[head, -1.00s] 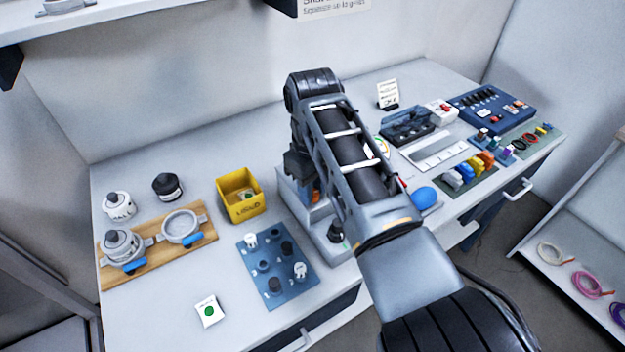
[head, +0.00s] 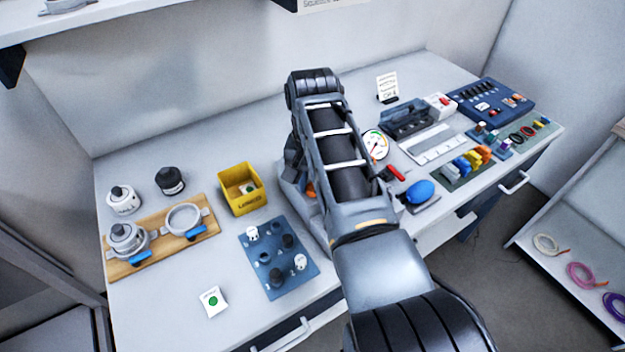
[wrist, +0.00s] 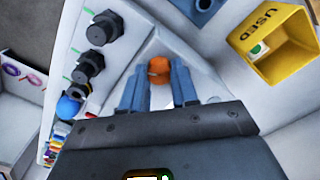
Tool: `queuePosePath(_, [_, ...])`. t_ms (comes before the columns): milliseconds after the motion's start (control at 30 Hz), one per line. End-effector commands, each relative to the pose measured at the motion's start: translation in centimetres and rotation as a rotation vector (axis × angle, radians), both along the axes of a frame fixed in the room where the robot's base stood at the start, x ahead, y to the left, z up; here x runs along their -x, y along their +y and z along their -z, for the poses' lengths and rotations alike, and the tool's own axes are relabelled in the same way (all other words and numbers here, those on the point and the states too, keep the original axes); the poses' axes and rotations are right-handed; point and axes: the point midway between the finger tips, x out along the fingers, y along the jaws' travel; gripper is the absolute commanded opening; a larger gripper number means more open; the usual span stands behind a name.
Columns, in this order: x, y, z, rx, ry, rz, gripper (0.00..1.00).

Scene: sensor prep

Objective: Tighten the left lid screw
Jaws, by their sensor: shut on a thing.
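My gripper (wrist: 158,88) shows in the wrist view, with its two blue-grey fingers on either side of an orange round-ended piece (wrist: 158,66). The fingers are shut on this piece, above a pale grey surface. A bit of orange (head: 311,190) also shows beside my arm in the head view. A pale grey housing (head: 292,196) is mostly hidden behind my arm there. Several black knobs (wrist: 90,64) stand in a row left of my gripper in the wrist view. I cannot make out the left lid screw, or whether the orange piece touches one.
A yellow bin (wrist: 252,40) stands right of my gripper in the wrist view. In the head view, a blue tray (head: 282,285) with small black and white parts lies left of my arm. A wooden board (head: 118,271) holds ring clamps. A dial gauge (head: 375,144) stands right of my arm.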

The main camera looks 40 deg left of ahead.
Motion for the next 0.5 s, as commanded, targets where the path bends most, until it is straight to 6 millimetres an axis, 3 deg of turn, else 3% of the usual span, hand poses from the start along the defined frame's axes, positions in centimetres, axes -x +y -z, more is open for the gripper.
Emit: queuePosePath(500, [0.01, -0.04, -0.01, 0.001, 0.001, 0.367, 0.00])
